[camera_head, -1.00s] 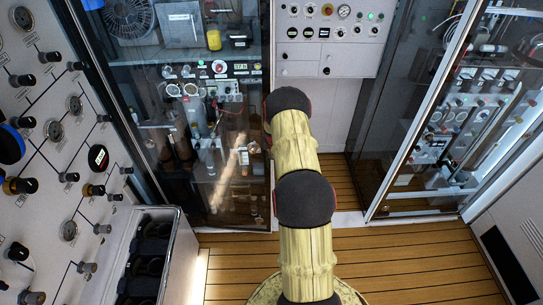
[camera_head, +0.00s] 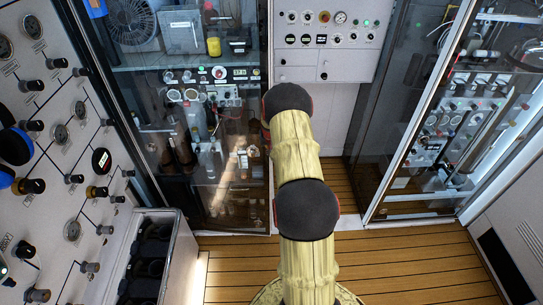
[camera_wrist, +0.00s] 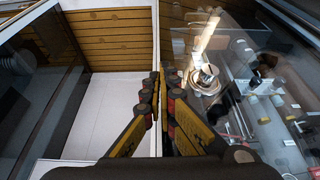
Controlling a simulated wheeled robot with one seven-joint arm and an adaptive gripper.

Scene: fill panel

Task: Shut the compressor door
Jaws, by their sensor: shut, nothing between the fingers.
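Two glass-fronted cabinets flank a narrow wall. No readable label shows which front is the compressor door. The left cabinet's glass front (camera_head: 235,195) has a metal frame, with a fan, bottles and gauges behind it. It shows at the right of the wrist view (camera_wrist: 225,115). The right cabinet (camera_head: 415,180) has a framed glass front and shows at the left of the wrist view (camera_wrist: 65,85). My gripper (camera_wrist: 163,82) is shut and empty, close to the left cabinet's frame edge; contact cannot be told. My arm hides it in the head view.
A white control panel (camera_head: 325,35) with knobs and lights is at the back. A slanted knob panel (camera_head: 50,165) and a box with dark compartments (camera_head: 175,222) stand at the left. A grey panel (camera_head: 510,225) is at the right. The wooden floor (camera_head: 420,262) is clear at front right.

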